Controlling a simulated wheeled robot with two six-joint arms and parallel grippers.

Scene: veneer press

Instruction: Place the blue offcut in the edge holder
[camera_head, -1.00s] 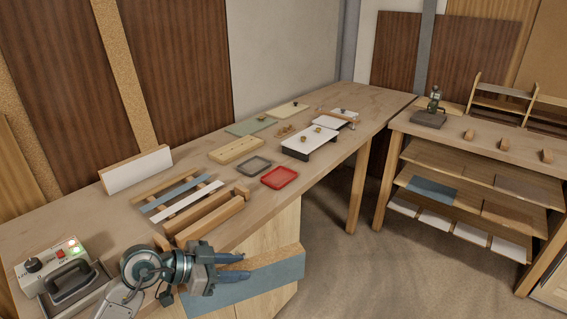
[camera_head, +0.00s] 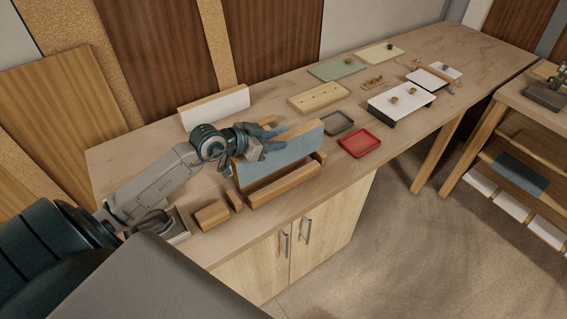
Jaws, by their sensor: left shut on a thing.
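The blue offcut (camera_head: 283,155) is an upright board with a pale blue face and a bare wood top edge. My left gripper (camera_head: 266,139) is shut on its upper left part. The offcut stands over the edge holder (camera_head: 287,187), a pair of wooden rails on the bench's front part. A dark gap shows between the offcut's lower edge and the front rail. I cannot tell whether the offcut touches the holder or is still above the slot. The rear rail is mostly hidden behind the offcut. My right gripper is not in view.
A wooden block (camera_head: 212,215) lies left of the holder. A red tray (camera_head: 359,144) and a grey tray (camera_head: 337,124) lie to its right. A white-faced board (camera_head: 216,107) stands behind my left arm. A drilled wooden block (camera_head: 318,97) lies farther back.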

